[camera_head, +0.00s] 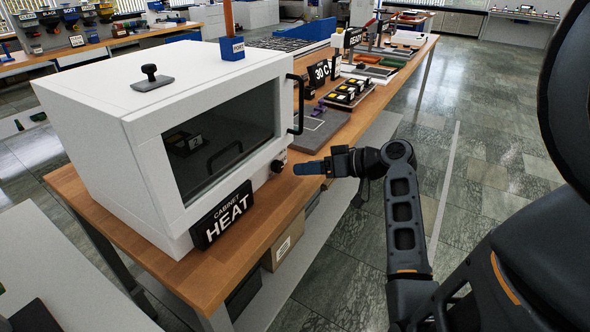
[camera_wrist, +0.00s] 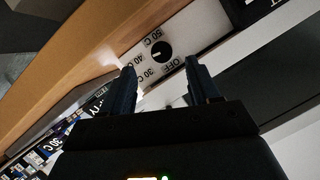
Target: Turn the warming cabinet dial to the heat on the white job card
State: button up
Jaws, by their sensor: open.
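The white warming cabinet (camera_head: 165,125) stands on the wooden bench with a black CABINET HEAT sign at its front. Its small black dial (camera_head: 280,165) is at the front lower right; in the wrist view the dial (camera_wrist: 161,52) is round, with OFF, 30 C, 40 C and 50 C labels around it. A small light mark shows on the dial, but I cannot tell surely which label it points to. My gripper (camera_head: 308,167) is just in front of the dial. In the wrist view my gripper (camera_wrist: 161,65) is open, its fingers either side of the dial and apart from it.
A sign reading 30 C (camera_head: 319,73) stands farther back on the bench; I see no clearly white card. The cabinet's black door handle (camera_head: 297,104) sticks out above the dial. A grey mat (camera_head: 318,133) and several small items lie behind. The floor at right is clear.

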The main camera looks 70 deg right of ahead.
aim_at(281, 168)
jog(key=n, duration=0.1)
jog(key=n+h, duration=0.1)
jog(key=a+r+n+h, duration=0.1)
jog(key=shift+w+g+b, duration=0.25)
jog(key=shift+g+b, duration=0.1)
jog(key=shift+g, duration=0.05)
jog(key=x, duration=0.7)
jog(key=shift+w+f+p, duration=0.1)
jog(key=shift+p, duration=0.3)
jog(key=shift+c, duration=0.4)
jog(key=c, duration=1)
jog(key=shift+o, duration=0.2)
